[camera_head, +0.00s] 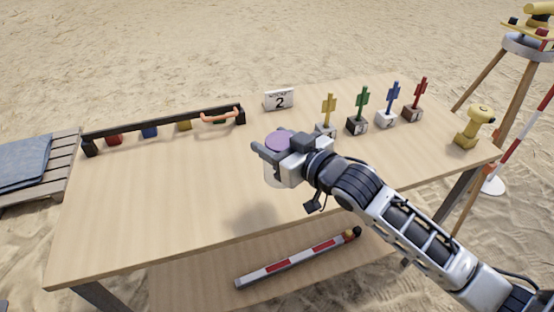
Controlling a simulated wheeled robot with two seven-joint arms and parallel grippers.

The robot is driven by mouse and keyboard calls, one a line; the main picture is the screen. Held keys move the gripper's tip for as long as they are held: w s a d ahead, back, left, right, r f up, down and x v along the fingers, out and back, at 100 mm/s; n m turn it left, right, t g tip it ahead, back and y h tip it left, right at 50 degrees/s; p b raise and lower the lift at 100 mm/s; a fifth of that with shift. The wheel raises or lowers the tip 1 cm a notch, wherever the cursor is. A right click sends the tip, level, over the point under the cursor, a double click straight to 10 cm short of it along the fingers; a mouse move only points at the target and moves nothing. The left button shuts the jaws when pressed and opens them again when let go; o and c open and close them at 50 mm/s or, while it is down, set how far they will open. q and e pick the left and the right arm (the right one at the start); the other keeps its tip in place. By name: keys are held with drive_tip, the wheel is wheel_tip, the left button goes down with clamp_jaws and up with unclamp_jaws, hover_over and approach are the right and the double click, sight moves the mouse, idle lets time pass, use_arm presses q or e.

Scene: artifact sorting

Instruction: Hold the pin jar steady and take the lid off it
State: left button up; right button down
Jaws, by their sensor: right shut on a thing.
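The pin jar (271,182) stands on the table, a pale round jar mostly hidden behind my right gripper. Its purple lid (279,140) is on top, above the gripper's fingers. My right gripper (275,153) comes in from the lower right and is shut on the jar's upper part. My left gripper is not in view.
The wooden table (150,200) is clear to the left. A dark rack (165,129) with coloured items is at the back left, with a "2" sign (279,99) nearby. Several coloured markers (357,122) and a yellow instrument (473,127) stand right. A striped pole (295,259) lies on a lower shelf.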

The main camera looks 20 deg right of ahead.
drive_tip(key=shift+w+d+f, duration=0.2)
drive_tip(key=shift+w+f, duration=0.55)
drive_tip(key=shift+f, duration=0.75)
drive_tip(key=shift+w+d+f, duration=0.2)
drive_tip(key=shift+w+f, duration=0.55)
drive_tip(key=shift+f, duration=0.7)
drive_tip(key=shift+w+d+f, duration=0.2)
drive_tip(key=shift+w+f, duration=0.55)
drive_tip(key=shift+f, duration=0.75)
drive_tip(key=shift+f+b, duration=0.2)
drive_tip(key=shift+b, duration=0.1)
drive_tip(key=c, duration=0.6)
unclamp_jaws()
drive_tip(key=shift+o, duration=0.2)
